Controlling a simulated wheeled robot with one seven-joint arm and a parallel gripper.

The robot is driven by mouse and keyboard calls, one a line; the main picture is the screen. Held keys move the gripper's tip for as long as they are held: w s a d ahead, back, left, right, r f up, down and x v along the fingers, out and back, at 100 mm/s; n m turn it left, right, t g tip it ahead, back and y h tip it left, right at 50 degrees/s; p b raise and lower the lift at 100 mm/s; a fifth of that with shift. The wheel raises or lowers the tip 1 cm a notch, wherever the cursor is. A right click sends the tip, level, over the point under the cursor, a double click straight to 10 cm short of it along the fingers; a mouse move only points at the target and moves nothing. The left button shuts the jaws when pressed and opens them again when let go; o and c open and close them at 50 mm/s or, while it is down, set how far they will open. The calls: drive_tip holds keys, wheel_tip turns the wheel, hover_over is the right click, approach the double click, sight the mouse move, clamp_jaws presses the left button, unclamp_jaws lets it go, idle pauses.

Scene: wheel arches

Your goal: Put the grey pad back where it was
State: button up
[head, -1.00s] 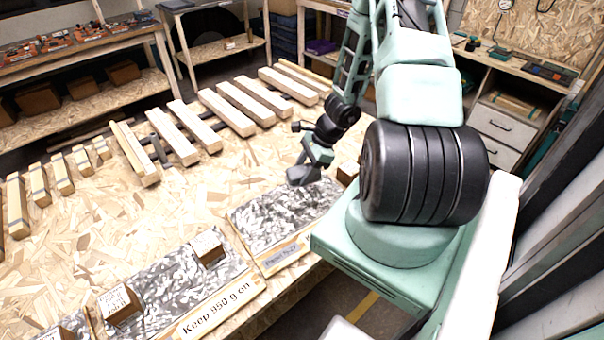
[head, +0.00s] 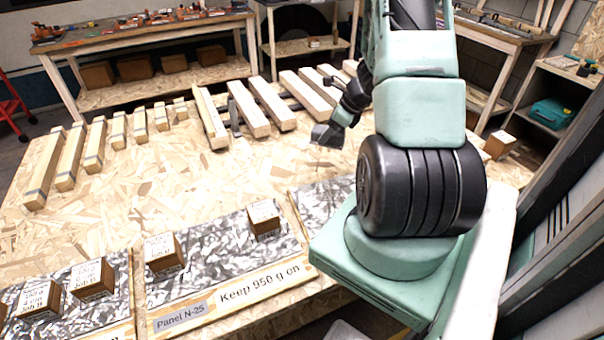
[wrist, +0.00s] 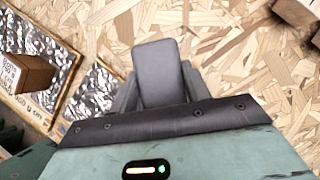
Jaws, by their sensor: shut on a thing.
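The grey pad (wrist: 158,72) shows in the wrist view as a smooth, rounded slab between my fingers. My gripper (wrist: 155,85) is shut on it. In the head view my gripper (head: 328,134) is over the bare chipboard table (head: 250,165), behind the foil-faced panels and in front of the pale wooden bars. The grey shape at its tip there is too small to separate pad from fingers. I cannot tell from these views how high the pad is above the board.
A foil panel (head: 205,265) labelled "Keep 950 g on" and "Panel N-25" lies at the front with brown blocks (head: 263,217) on it. Another foil panel (head: 320,200) lies nearer my arm. Several wooden bars (head: 248,108) line the back. Bare board lies between them.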

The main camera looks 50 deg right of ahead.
drive_tip(key=f, duration=0.5)
drive_tip(key=shift+w+a, duration=0.1)
drive_tip(key=shift+w, duration=0.15)
drive_tip(key=shift+f, duration=2.35)
drive_tip(key=shift+f+b, duration=0.25)
drive_tip(key=shift+b, duration=0.1)
drive_tip(key=o, duration=0.9)
drive_tip(key=shift+r, duration=0.1)
drive_tip(key=shift+o, duration=0.2)
drive_tip(key=shift+r, duration=0.1)
